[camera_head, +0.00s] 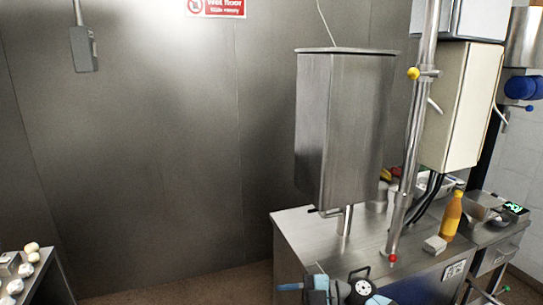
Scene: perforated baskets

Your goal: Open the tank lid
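The tank (343,130) is a tall grey metal box on a short post above a steel counter, right of the middle in the head view. Its flat lid (345,51) lies across the top edge and looks shut, with a thin rod or wire rising behind it. The tank's inside is hidden.
The steel counter (300,228) carries an orange bottle (451,216), a small white block (434,245) and a vertical pipe (409,170). A cream cabinet (466,105) is right of the tank. Open floor lies to the left.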

